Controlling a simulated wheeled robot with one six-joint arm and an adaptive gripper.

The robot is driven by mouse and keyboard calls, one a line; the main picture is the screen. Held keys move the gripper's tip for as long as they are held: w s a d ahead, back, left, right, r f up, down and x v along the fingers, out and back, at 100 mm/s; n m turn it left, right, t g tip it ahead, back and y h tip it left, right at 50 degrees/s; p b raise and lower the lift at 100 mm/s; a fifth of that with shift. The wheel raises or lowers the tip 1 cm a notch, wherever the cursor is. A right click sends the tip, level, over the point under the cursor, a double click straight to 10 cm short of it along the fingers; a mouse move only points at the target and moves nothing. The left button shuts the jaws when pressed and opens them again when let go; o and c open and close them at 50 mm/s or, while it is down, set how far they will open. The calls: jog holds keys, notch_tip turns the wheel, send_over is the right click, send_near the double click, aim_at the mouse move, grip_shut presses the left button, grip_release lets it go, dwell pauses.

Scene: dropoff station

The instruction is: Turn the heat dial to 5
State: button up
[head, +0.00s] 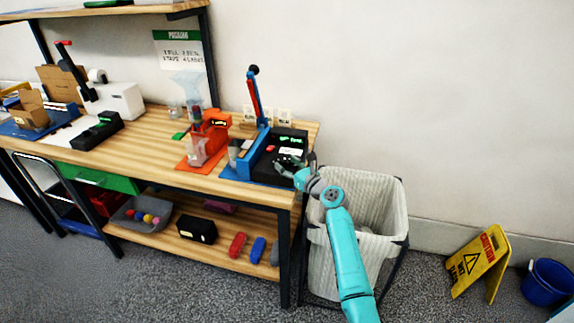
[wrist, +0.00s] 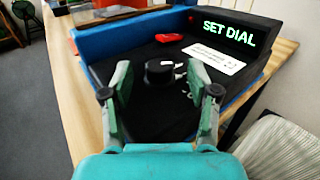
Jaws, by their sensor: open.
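The heat dial (wrist: 159,72) is a round black knob with a white pointer mark on the black top of a blue-sided machine. The machine's display (wrist: 229,34) reads "SET DIAL" in green. A white label (wrist: 215,58) lies flat beside the dial. In the head view the black machine (head: 287,143) stands at the right end of the bench. My gripper (wrist: 161,88) is open, with one finger on each side of the dial and a gap to it. In the head view my gripper (head: 290,170) is over the machine's front edge. The numbers around the dial are too small to read.
A red piece (wrist: 169,38) lies on the machine behind the dial. A blue press with a red lever (head: 255,98) stands just left. A white lined bin (head: 365,190) stands right of the bench. An orange device (head: 209,130) sits further left on the bench.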

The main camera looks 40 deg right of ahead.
jog(key=shift+w, duration=0.2)
jog(key=c, duration=1.1)
jog(key=shift+a, duration=0.1)
jog(key=shift+c, duration=0.2)
jog(key=shift+h, duration=0.4)
jog(key=shift+a+f+m+h, duration=0.1)
jog(key=shift+m+h, duration=0.2)
jog(key=shift+m, duration=0.1)
jog(key=shift+a+f+m+g+h, duration=0.1)
jog(key=shift+m+g+h, duration=0.2)
jog(key=shift+m+h, duration=0.7)
jog(key=shift+h, duration=0.8)
